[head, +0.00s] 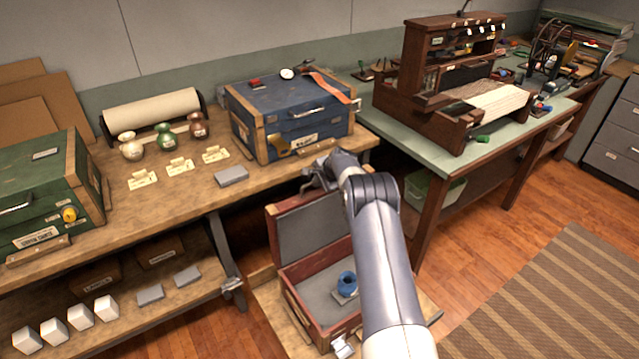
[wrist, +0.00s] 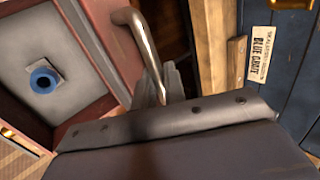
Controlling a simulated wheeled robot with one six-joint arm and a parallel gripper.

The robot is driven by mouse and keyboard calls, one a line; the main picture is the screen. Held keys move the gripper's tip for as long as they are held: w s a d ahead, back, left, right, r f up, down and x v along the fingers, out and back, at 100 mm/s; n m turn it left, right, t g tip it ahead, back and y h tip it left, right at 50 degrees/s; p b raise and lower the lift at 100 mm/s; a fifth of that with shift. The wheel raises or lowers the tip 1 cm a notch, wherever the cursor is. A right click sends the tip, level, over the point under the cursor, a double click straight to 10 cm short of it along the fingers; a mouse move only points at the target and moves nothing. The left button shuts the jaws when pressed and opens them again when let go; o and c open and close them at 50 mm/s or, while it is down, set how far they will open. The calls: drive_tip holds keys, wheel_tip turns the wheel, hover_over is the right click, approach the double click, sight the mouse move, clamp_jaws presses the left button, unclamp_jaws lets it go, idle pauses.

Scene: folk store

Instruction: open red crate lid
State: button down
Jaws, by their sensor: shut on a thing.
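The red crate (head: 293,312) stands low in front of the workbench, with its grey-lined inside showing. Its lid (head: 312,229) is raised about upright at the back, its grey lining towards the head camera. My gripper (head: 318,174) is at the lid's upper edge. In the wrist view my gripper (wrist: 170,88) is shut on the lid's metal handle (wrist: 136,24), next to the red rim. The fingertips are partly hidden by the handle and the dark gripper body. A blue ring-shaped item (head: 347,283) lies inside the crate and also shows in the wrist view (wrist: 43,80).
A blue crate (head: 262,128) stands on the wooden bench just behind the lid and my gripper. A green crate (head: 70,185) is at the left. A loom (head: 450,95) stands on the green-topped table at the right. Wooden floor and a striped rug (head: 545,290) are open at right.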

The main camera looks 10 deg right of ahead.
drive_tip(key=c, duration=1.6)
unclamp_jaws()
drive_tip(key=b+v, duration=0.2)
drive_tip(key=v, duration=0.8)
drive_tip(key=shift+s+r, duration=0.25)
drive_tip(key=shift+f, duration=0.1)
drive_tip(key=shift+p+x, duration=1)
drive_tip(key=shift+x, duration=4.3)
